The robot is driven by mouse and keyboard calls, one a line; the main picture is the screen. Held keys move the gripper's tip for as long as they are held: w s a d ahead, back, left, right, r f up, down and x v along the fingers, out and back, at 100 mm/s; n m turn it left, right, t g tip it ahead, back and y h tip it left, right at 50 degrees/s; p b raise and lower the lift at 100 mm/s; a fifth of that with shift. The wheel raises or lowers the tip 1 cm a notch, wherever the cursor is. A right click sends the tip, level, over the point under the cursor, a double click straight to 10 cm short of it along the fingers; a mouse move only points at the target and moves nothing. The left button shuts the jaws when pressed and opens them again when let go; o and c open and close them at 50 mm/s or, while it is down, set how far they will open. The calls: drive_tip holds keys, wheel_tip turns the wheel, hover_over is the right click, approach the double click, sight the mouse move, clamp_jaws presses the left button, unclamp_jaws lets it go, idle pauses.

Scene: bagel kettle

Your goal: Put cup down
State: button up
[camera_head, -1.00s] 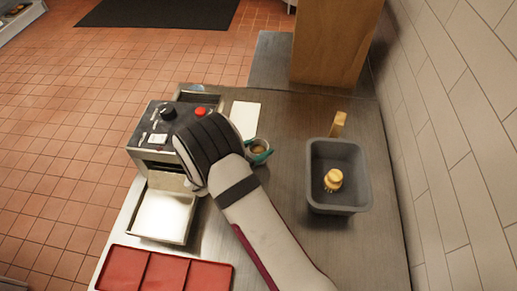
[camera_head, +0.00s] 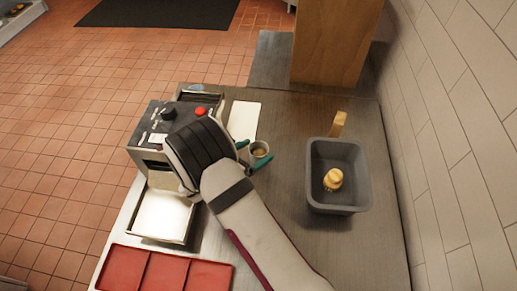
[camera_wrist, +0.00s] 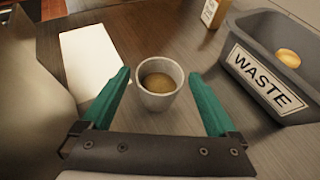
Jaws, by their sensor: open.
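The cup (camera_wrist: 158,83) is small and pale with brown contents, and stands upright on the metal counter (camera_wrist: 200,50). The cup also shows in the head view (camera_head: 260,149). My gripper (camera_wrist: 162,85) has two teal fingers spread wide, one on each side of the cup, with a visible gap on both sides. In the head view the fingers of my gripper (camera_head: 254,155) show beside the cup, while my wrist hides part of the counter and the machine.
A grey bin (camera_head: 338,192) labelled WASTE holds a yellowish item, right of the cup. A white sheet (camera_wrist: 92,60) lies left of the cup. A black and metal machine (camera_head: 160,135) stands left, red trays (camera_head: 165,270) in front.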

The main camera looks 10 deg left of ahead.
drive_tip(key=r, duration=0.7)
drive_tip(key=shift+s+a+r, duration=0.2)
drive_tip(key=shift+s+r, duration=0.1)
drive_tip(key=shift+s, duration=0.05)
drive_tip(key=s+d+r+m+g+h, duration=0.1)
drive_tip(key=s+d+r+m+g, duration=0.3)
drive_tip(key=s+d+m, duration=0.35)
drive_tip(key=s+d+r+m+g+h, duration=0.1)
drive_tip(key=s+d+r+m+g, duration=0.35)
drive_tip(key=d+m, duration=0.55)
drive_tip(key=s+a+r+m+g+y, duration=0.1)
drive_tip(key=s+m+y, duration=0.4)
drive_tip(key=s+m, duration=0.4)
drive_tip(key=s+a+r+m+g+y, duration=0.1)
drive_tip(key=s+a+m+y, duration=0.1)
drive_tip(key=s+m+y, duration=0.3)
drive_tip(key=s+m, duration=0.4)
drive_tip(key=shift+s+g, duration=0.2)
drive_tip(key=shift+g, duration=0.15)
